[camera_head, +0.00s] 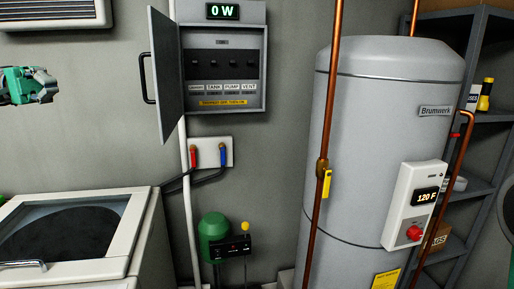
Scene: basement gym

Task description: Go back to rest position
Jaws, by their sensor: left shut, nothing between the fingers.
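My left gripper (45,89) comes in at the left edge, green and dark grey, held in the air in front of the wall. It is shut and empty, apart from everything else. My right gripper is not in the picture, except that a dark rounded shape shows at the far right edge that I cannot identify.
An open breaker panel (222,68) hangs on the wall, its door (167,75) swung out left. A washer (128,235) stands lower left. A grey water tank (375,150) with copper pipes (329,100) fills the right. A shelf (480,188) stands behind it.

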